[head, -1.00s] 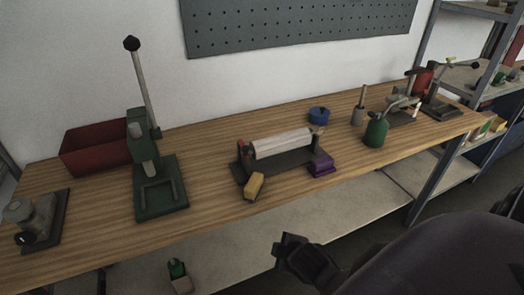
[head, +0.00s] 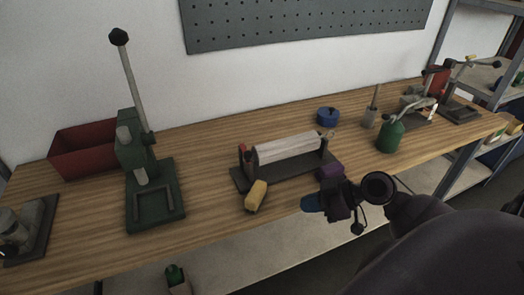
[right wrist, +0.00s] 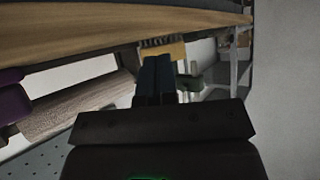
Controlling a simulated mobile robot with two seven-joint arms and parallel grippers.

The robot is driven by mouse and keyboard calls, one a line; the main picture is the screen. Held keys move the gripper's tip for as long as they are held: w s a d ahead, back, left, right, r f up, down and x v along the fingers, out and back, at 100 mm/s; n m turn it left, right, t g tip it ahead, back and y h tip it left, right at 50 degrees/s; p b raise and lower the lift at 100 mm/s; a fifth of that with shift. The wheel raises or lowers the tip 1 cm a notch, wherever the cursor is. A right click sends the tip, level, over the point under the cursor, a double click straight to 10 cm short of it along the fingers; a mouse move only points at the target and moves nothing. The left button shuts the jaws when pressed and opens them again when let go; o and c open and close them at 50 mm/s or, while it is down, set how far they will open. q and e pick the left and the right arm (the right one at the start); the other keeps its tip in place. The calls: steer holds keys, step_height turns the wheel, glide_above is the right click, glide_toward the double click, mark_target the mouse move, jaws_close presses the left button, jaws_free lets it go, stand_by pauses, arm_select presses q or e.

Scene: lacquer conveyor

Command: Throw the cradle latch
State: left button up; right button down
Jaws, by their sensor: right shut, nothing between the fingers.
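A cradle (head: 240,181) with a dark base and upright ends stands mid-table in the head view, holding a pale roller (head: 288,147). A small red part (head: 241,149) shows at its left end and a small knob (head: 331,132) at its right end; I cannot tell which is the latch. My right gripper (head: 312,203) is shut and empty at the table's front edge, in front of the cradle and apart from it. In the right wrist view its fingers (right wrist: 157,68) are together, with the roller (right wrist: 85,103) to their left. My left gripper is not in view.
A yellow block (head: 256,195) lies in front of the cradle's left end. A purple block (head: 330,171) is close to my right gripper. A green lever press (head: 153,200) and red bin (head: 88,150) stand left; a blue round tin (head: 327,116) and green can (head: 391,136) stand right.

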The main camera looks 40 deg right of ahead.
mark_target(261, 154)
steer(key=w+d+r+t+y, duration=0.1)
steer(key=w+d+r, duration=0.15)
steer(key=r, duration=0.25)
steer(key=w+d+r+t+y, duration=0.2)
steer(key=d+r, duration=0.1)
steer(key=r, duration=0.3)
steer(key=shift+n, duration=0.4)
steer(key=p+x, duration=0.1)
steer(key=x, duration=1.1)
steer(key=shift+a+f, duration=0.1)
steer(key=shift+a, duration=0.2)
steer(key=shift+w+a+f+p, duration=0.2)
steer(key=shift+w+a+p, duration=0.15)
steer(key=shift+w, duration=0.1)
steer(key=shift+w+a+f, duration=0.1)
